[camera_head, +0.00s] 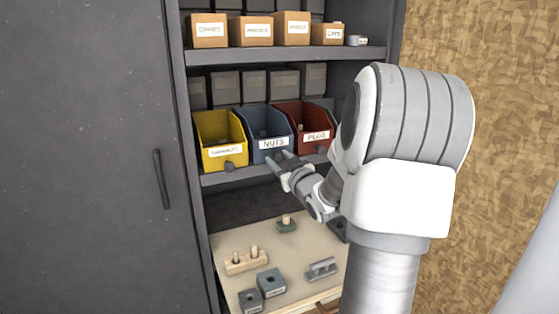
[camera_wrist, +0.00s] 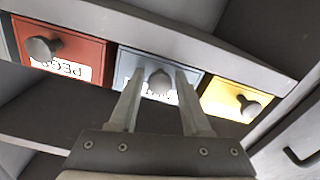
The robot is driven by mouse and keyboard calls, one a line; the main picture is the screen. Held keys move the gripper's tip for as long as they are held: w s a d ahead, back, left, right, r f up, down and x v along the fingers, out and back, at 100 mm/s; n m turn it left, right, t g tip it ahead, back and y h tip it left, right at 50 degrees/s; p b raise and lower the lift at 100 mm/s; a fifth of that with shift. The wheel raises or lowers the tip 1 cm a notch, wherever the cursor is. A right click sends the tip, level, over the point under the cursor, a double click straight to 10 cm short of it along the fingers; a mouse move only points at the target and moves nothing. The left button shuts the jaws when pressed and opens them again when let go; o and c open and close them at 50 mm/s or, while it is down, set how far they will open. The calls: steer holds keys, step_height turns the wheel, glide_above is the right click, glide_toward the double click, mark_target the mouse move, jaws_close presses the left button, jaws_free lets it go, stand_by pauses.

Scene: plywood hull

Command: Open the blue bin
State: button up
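The blue bin (camera_head: 266,130) sits in the middle of the shelf row and carries a label reading NUTS. In the wrist view, which is upside down, its blue front (camera_wrist: 135,65) faces me with a round grey knob (camera_wrist: 159,82) on it. My gripper (camera_head: 279,157) is at the lower front of this bin. In the wrist view my gripper (camera_wrist: 158,84) is open, with one finger on each side of the knob and a small gap showing on both sides. I cannot tell how far the fingertips reach past the knob. The knob is hidden in the head view.
A yellow bin (camera_head: 218,136) stands left of the blue one and a red bin (camera_head: 303,124) right of it, both with knobs. A shelf with cardboard boxes (camera_head: 257,31) is above. A wooden board (camera_head: 296,262) with several small parts lies below. A dark cabinet door (camera_head: 85,150) is at left.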

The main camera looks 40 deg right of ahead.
jaws_close()
stand_by(1.1)
